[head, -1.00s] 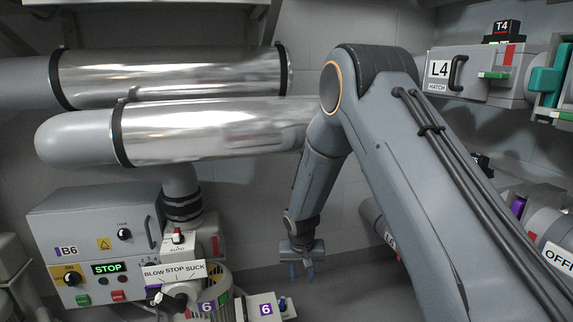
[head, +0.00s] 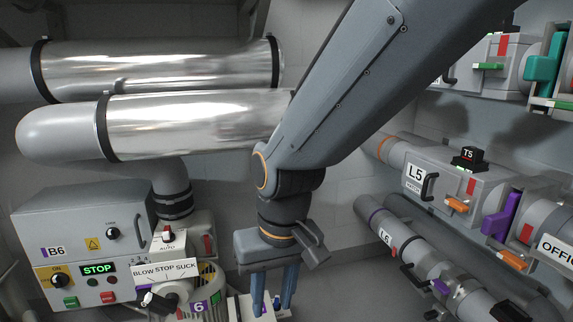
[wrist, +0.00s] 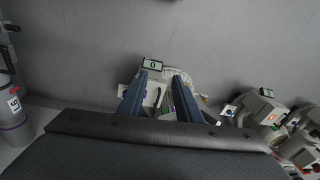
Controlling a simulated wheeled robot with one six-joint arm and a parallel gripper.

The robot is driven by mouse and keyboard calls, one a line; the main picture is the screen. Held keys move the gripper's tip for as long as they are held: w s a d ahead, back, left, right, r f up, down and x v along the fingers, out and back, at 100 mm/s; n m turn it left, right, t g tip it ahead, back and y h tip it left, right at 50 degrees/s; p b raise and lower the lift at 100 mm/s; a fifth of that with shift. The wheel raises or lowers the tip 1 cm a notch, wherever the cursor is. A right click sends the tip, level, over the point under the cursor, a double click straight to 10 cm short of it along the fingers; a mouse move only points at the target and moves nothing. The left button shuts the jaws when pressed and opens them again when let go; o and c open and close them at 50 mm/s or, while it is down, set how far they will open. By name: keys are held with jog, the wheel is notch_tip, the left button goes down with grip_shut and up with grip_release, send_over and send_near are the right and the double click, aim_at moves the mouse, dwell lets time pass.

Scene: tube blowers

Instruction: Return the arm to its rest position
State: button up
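My gripper (head: 270,307) hangs with its blue fingers pointing down in the lower middle of the head view. The fingers stand apart with nothing between them. In the wrist view, both fingers (wrist: 158,78) also show apart and empty. My arm crosses the head view from the upper right and bends at a joint above the gripper. In the wrist view, a pale machine with a small display (wrist: 152,64) lies beyond the fingers, which partly cover it.
Shiny pipes (head: 190,127) run at the left above the grey B6 control box (head: 75,225), whose display reads STOP. A BLOW STOP SUCK selector (head: 165,272) stands beside it.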

jog(key=s+d+r+n, duration=0.1)
jog(key=s+d+r, duration=0.1)
jog(key=s, duration=0.8)
jog(key=d+r+m+p, duration=0.2)
jog(key=d+r+p, duration=0.8)
jog(key=p, duration=0.6)
jog(key=d+r+m+h+p, duration=0.1)
jog(key=d+r+m+p, duration=0.2)
jog(key=d+r+p, duration=0.7)
notch_tip(320, 180, up, 5)
jog(key=p, duration=0.7)
jog(key=shift+r+m+g+p, duration=0.2)
jog(key=shift+m+g+p, duration=0.1)
jog(key=shift+g, duration=0.1)
